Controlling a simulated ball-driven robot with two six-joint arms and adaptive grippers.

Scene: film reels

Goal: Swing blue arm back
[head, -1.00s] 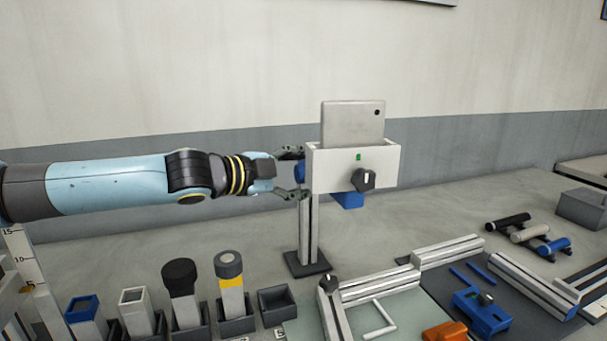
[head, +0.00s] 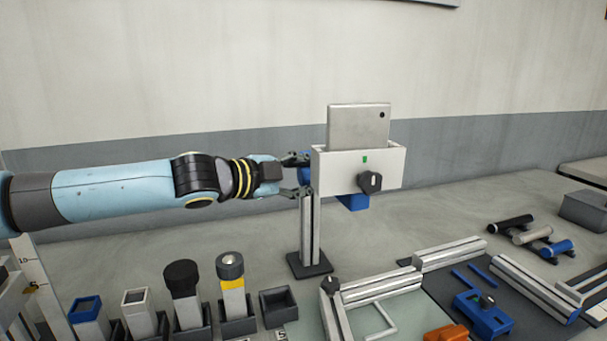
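A white holder box (head: 330,172) with a grey panel (head: 357,128) standing in it is mounted on a metal post (head: 310,230). A dark knob (head: 370,182) is on its front. Blue shows at the box's left edge (head: 306,154), and a blue block (head: 353,202) shows below it; the box hides whether they are one arm. My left gripper (head: 298,175) is at the box's left edge by the blue part, its fingers apart one above the other. The fingertips are partly hidden, so contact is unclear. My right gripper is out of view.
Below my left arm stand several holders with a black-capped post (head: 182,280) and a yellow-banded post (head: 231,285). Metal rails (head: 380,288), a blue fixture (head: 482,314) and an orange part (head: 446,333) lie at the front right.

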